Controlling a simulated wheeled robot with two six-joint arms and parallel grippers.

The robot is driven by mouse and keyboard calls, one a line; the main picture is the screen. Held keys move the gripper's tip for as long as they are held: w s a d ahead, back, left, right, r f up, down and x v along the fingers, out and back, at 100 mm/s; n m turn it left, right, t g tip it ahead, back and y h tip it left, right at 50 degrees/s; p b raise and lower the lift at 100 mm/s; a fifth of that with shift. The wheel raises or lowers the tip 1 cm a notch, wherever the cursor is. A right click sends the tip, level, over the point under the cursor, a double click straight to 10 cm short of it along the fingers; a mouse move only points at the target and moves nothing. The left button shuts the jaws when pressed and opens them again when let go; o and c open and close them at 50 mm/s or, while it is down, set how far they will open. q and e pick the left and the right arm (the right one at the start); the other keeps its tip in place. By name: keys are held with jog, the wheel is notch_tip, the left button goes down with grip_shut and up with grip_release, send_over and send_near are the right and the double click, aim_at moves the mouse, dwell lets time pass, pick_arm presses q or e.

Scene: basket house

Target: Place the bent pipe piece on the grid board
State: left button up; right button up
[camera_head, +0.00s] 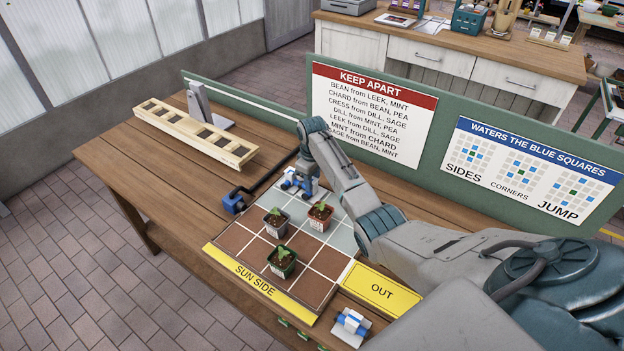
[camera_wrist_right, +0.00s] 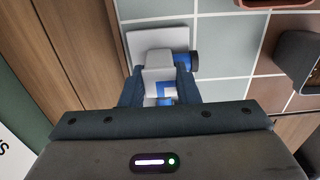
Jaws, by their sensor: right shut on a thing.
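The bent pipe piece (camera_wrist_right: 157,66) is a white square plate with a pale grey block and a blue end in the right wrist view. My right gripper (camera_head: 299,188) is shut on its block, at the far corner of the grid board (camera_head: 233,238). The piece lies over the board's pale squares in the right wrist view; I cannot tell whether it touches them. In the head view the gripper partly hides it. The board has brown and pale squares and a yellow SUN SIDE strip. My left gripper is not in view.
Potted seedlings stand on the board: one at left (camera_head: 275,224), one at right (camera_head: 320,217), one nearer (camera_head: 281,263). A blue fitting (camera_head: 233,203) sits beside the board. Another pipe piece (camera_head: 350,325) lies near the OUT card (camera_head: 381,289). A wooden rack (camera_head: 190,132) stands behind left.

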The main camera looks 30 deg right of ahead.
jog(key=shift+f, duration=0.15)
jog(key=o, duration=1)
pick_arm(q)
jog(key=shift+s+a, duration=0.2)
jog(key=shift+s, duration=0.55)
pick_arm(e)
jog(key=shift+r, duration=0.3)
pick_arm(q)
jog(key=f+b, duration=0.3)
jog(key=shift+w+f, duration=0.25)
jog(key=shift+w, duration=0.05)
pick_arm(e)
notch_tip(320, 180, up, 12)
jog(key=shift+f, duration=0.15)
